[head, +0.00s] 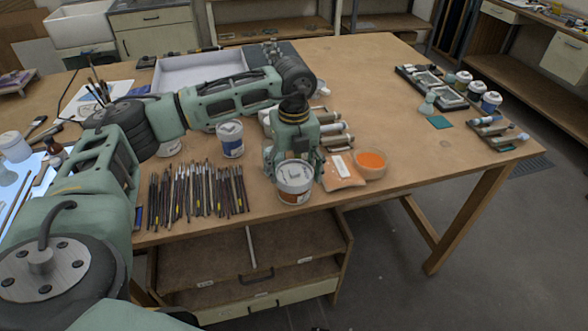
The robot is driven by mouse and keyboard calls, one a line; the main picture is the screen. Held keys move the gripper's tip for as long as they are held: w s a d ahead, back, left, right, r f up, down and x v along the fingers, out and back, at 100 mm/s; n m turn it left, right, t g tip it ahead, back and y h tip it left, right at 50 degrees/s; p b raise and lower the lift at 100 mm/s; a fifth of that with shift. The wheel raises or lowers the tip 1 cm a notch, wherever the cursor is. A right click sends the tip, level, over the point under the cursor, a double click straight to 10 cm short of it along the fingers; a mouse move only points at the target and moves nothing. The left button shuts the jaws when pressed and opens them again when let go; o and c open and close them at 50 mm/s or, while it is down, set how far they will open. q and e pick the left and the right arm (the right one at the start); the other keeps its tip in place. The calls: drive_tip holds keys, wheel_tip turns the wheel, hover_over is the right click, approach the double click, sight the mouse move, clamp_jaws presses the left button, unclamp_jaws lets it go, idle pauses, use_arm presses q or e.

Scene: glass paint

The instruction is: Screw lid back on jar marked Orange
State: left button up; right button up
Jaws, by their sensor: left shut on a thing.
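A white jar (295,190) with an orange-brown band on its label is at the front edge of the table. My left gripper (294,168) reaches down behind it, with fingers at both sides, and is shut on it. The jar looks upright. Its top is pale grey-white, and I cannot tell whether this is a lid or the open mouth. No separate lid can be made out. The label's writing is too small to read. My right gripper is not in view.
A row of brushes (196,190) lies left. A blue-labelled jar (230,139) and white tray (195,72) are behind.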

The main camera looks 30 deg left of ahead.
use_arm(q)
drive_tip(key=shift+f, duration=0.15)
idle(0.7)
drive_tip(key=shift+f+m+b, duration=0.15)
drive_tip(key=shift+m+b, duration=0.35)
drive_tip(key=shift+m, duration=0.4)
drive_tip(key=m, duration=0.3)
drive_tip(key=shift+m+b, duration=0.3)
drive_tip(key=shift+m+b, duration=0.35)
drive_tip(key=shift+m, duration=2.15)
drive_tip(key=shift+b, duration=0.3)
